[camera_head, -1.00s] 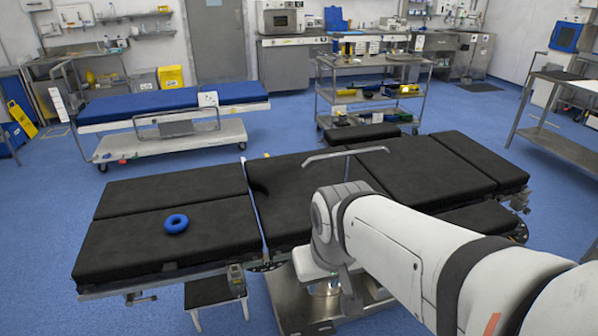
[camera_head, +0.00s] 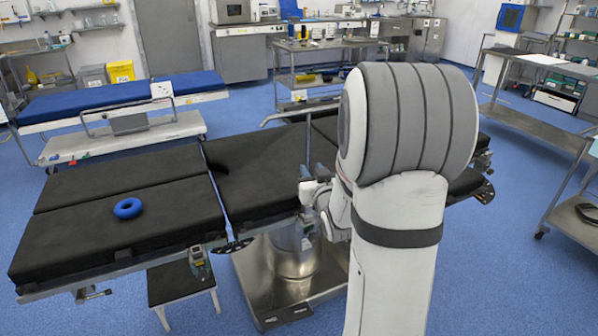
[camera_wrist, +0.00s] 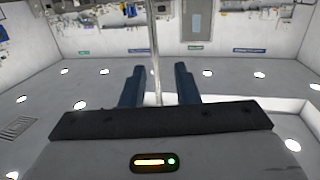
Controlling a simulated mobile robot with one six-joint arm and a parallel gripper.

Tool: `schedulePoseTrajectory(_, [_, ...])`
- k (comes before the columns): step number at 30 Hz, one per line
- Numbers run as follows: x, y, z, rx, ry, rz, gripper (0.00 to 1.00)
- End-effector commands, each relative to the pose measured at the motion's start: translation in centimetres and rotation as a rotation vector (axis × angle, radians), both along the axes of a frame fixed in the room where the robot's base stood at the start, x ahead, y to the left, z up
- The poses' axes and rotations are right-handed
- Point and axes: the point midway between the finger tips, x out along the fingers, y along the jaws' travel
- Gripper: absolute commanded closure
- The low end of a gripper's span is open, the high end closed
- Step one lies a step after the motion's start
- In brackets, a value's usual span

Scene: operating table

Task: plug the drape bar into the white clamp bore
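The drape bar (camera_head: 308,143) is a thin metal rod, upright above my gripper, with a long horizontal top part over the black operating table. In the wrist view, the rod (camera_wrist: 154,42) passes between the two dark blue fingers of my gripper (camera_wrist: 160,72). The bar is held in the air; finger contact is hard to see. A small pale grey clamp-like fitting (camera_head: 198,262) sits on the table's near side rail. I cannot make out its bore or confirm that it is the white clamp.
The black operating table (camera_head: 75,190) bears a blue ring (camera_head: 128,208) on its left section. A small black stool (camera_head: 178,283) stands below its near edge. A blue-topped trolley (camera_head: 95,108) and a steel cart (camera_head: 290,72) stand behind. Blue floor is free at the front left.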

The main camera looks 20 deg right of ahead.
Motion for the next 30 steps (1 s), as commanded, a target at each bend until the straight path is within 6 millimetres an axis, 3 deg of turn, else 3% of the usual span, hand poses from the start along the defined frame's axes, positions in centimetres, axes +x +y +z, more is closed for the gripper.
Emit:
schedulePoseTrajectory(5, [0.6,-0.6,-0.2,-0.002,-0.055,0.005,0.72])
schedulePoseTrajectory(21, [7.2,-1.9,-0.7,-0.004,-0.058,0.007,0.72])
schedulePoseTrajectory(30, [7.8,-2.0,-0.7,-0.003,-0.057,0.007,0.72])
